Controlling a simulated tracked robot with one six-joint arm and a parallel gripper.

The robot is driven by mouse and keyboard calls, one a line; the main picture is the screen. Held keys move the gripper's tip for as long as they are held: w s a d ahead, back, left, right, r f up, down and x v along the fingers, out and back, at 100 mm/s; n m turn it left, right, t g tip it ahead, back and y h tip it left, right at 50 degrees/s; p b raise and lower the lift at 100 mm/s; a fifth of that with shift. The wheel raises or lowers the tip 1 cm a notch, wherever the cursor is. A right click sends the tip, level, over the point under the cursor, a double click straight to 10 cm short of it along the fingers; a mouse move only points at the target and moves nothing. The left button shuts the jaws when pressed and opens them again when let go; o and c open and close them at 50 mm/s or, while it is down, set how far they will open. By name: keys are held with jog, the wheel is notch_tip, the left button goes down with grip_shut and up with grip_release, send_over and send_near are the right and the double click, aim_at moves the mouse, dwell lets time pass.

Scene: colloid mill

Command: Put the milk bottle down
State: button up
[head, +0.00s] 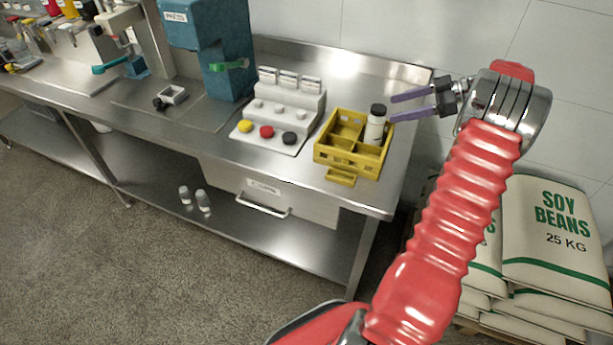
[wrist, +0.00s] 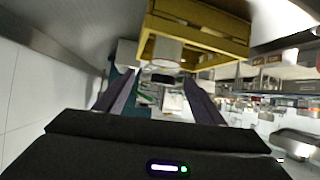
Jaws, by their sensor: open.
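The milk bottle (head: 375,129) is white with a black cap. It stands upright in the back right compartment of a yellow crate (head: 350,162), its lower part hidden by the crate walls. My gripper (head: 392,107) is open, its two purple fingers pointing left at the height of the bottle's top, just to its right. In the wrist view the bottle (wrist: 166,50) shows beyond and between the spread fingers of my gripper (wrist: 158,92), with the yellow crate (wrist: 200,40) around it. I see no finger clearly touching the bottle.
The crate sits near the right end of a steel table (head: 391,190). Left of it are a white panel with coloured buttons (head: 266,132) and a teal machine (head: 205,45). Two bottles (head: 203,201) stand on the lower shelf. Soy bean sacks (head: 555,235) are stacked at the right.

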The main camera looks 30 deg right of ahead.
jog(key=w+a+r+t+h, duration=0.2)
jog(key=w+a+r+t, duration=0.15)
jog(key=w+r, duration=0.5)
jog(key=w+a+r+t+h, duration=0.3)
jog(key=w+a+r, duration=0.2)
jog(key=w+r, duration=0.35)
jog(key=a+r+m+t+h, duration=0.2)
jog(key=a+r+m+h, duration=0.6)
jog(key=r, duration=0.5)
jog(key=s+a+f+g+y, duration=0.1)
jog(key=s+a+f+g, duration=0.2)
jog(key=s+a+f, duration=0.4)
jog(key=s+a+f+m+g+y, duration=0.1)
jog(key=s+a+f+g, duration=0.3)
jog(key=s+a, duration=0.9)
jog(key=s+a+f+g+y, duration=0.2)
jog(key=s+a+f+g, duration=0.2)
jog(key=s+a+f, duration=0.5)
jog(key=s+f, duration=0.2)
jog(key=s, duration=0.5)
jog(key=shift+s+a+m, duration=0.2)
jog(key=shift+a+m, duration=0.2)
